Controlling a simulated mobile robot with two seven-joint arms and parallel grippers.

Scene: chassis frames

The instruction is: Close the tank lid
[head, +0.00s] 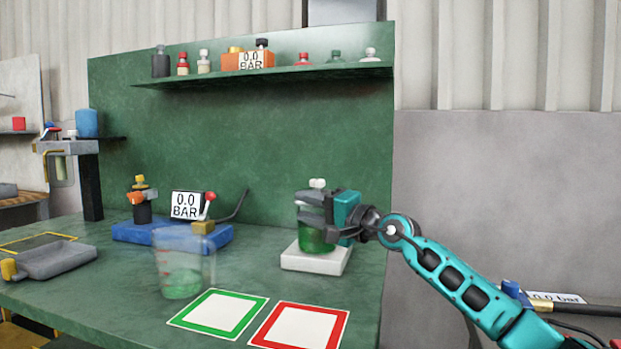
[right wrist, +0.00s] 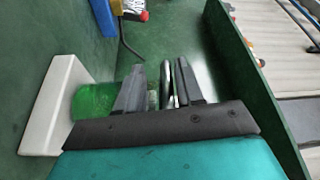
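The tank is a green-filled jar (head: 314,238) standing upright on a white block (head: 311,262). A small white piece (head: 317,184) shows at its top. In the right wrist view the green jar (right wrist: 92,104) lies left of the fingers, beside the white block (right wrist: 45,110). My right gripper (head: 308,210) is at the jar's upper part, its fingers one above the other. In the right wrist view the fingers are apart, with a bent metal loop (right wrist: 166,84) between them. I cannot tell whether they touch it. The gripper hides most of the lid area. My left gripper is not in view.
A clear beaker (head: 184,265) with green liquid stands left of the block. A blue base (head: 172,236) with a gauge and lever is behind it. Green-framed (head: 218,314) and red-framed (head: 300,327) squares lie in front. A shelf (head: 265,77) with bottles hangs above.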

